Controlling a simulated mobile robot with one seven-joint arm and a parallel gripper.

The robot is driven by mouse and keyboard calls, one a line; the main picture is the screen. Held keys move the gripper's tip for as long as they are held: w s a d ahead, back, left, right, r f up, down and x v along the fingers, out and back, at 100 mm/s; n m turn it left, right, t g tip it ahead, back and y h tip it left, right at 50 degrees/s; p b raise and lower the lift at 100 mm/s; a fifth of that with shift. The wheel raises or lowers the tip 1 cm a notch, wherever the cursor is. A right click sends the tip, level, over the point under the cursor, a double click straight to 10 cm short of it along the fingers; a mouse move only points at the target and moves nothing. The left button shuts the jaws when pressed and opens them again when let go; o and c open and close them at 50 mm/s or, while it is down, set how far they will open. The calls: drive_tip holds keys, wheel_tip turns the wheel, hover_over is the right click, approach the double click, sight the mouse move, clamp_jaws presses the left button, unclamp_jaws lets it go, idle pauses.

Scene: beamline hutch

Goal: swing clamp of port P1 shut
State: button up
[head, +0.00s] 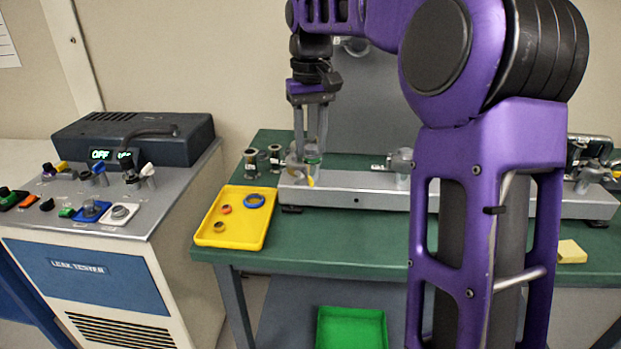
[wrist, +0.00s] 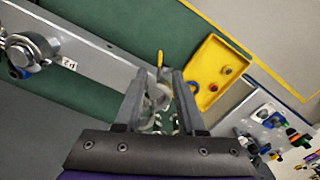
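Port P1 (head: 299,170) is at the left end of the grey manifold bar, partly hidden by my fingers. Its metal clamp (wrist: 155,98) shows between my fingers in the wrist view, with a yellow tab (wrist: 160,58) sticking out beyond them. The tab (head: 310,181) also shows at the front of the port in the head view. A green-banded part sits at the port. I cannot tell whether the clamp is open or closed. My gripper (head: 311,152) points down over the port. Its fingers (wrist: 160,80) are apart, one on each side of the clamp; contact is not clear.
A yellow tray (head: 222,238) with several rings lies left of the bar (head: 350,185). Two small metal fittings (head: 262,160) stand behind it. Port P2 (wrist: 30,50) is further along the bar. The leak tester (head: 110,215) stands left; a green bin (head: 351,328) is below.

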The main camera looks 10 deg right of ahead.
sight(310, 179)
wheel_tip(310, 179, down, 7)
drive_tip(key=shift+b, duration=0.65)
clamp_jaws()
idle(1.0)
